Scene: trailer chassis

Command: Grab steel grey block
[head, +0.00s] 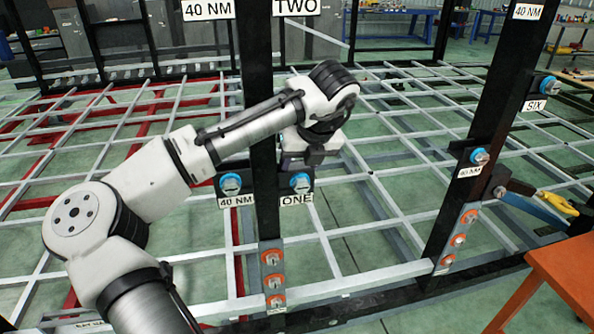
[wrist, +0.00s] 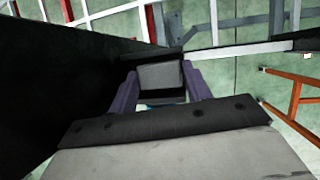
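In the wrist view a grey block (wrist: 160,76) with a dark lower edge sits between the two purple fingers of my gripper (wrist: 160,80). The fingers are apart, one on each side of the block and close to its sides. I cannot tell whether they touch it. A bit of blue shows below the block, between the fingers. In the head view my gripper (head: 296,162) is beside the black upright post, just above the blue-collared bolt (head: 301,183) over the label ONE. The block cannot be made out clearly there.
A black post (head: 263,215) stands right beside my gripper, with orange-ringed bolts (head: 272,258) low on it. Another black post (head: 470,145) stands to the right. The grey chassis frame (head: 405,115) spreads behind.

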